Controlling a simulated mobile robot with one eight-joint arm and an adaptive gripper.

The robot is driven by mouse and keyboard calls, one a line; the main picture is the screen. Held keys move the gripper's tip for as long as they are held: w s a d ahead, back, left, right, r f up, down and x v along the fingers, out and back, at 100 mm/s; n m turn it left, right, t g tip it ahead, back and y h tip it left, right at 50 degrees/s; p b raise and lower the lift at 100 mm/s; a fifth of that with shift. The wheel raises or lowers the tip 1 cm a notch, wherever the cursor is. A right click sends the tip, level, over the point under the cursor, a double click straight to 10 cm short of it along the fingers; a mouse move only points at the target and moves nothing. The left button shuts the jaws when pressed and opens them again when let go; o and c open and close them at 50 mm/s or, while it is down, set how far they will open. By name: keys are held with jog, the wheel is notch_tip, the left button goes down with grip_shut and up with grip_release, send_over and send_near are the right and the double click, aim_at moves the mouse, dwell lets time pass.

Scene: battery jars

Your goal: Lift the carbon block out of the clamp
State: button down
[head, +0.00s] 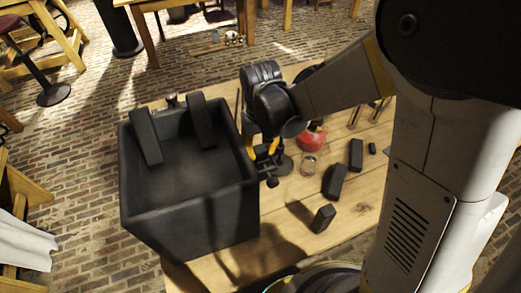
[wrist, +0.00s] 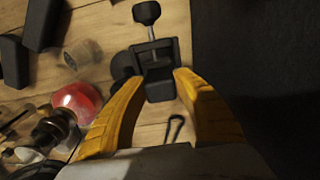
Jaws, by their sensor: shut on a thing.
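My gripper (wrist: 160,78) points down at the table beside the tall black box, with its yellow fingers on either side of a dark block. It also shows in the head view (head: 263,152), just right of the box. The fingers are shut on this carbon block (wrist: 159,91), which sits at the dark clamp (wrist: 153,53). The clamp has a screw with a round knob, at the top in the wrist view. In the head view the clamp (head: 270,180) is partly hidden by my gripper. I cannot tell whether the block still touches the clamp.
The open black box (head: 190,222) stands close on the left, with two dark slabs (head: 145,137) (head: 201,121) at its top. A red flask (head: 312,138), a glass jar (head: 308,166) and several dark blocks (head: 335,181) lie to the right on the wooden table (head: 285,208).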

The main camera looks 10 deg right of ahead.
jog(key=shift+s, duration=0.2)
dwell(0.3)
jog(key=c, duration=1)
grip_release()
notch_tip(320, 180, up, 12)
jog(key=s+d+r+m+t, duration=0.1)
jog(key=s+d+t, duration=0.1)
jog(key=s+d, duration=0.1)
jog(key=s+d+r+m+t, duration=0.1)
jog(key=s+d+t, duration=0.1)
jog(key=d, duration=0.4)
jog(key=s+d+r+m+t, duration=0.1)
jog(key=s+d+r+t, duration=0.1)
jog(key=s+d+t, duration=0.1)
jog(key=shift+s+d, duration=0.7)
jog(key=shift+s, duration=0.3)
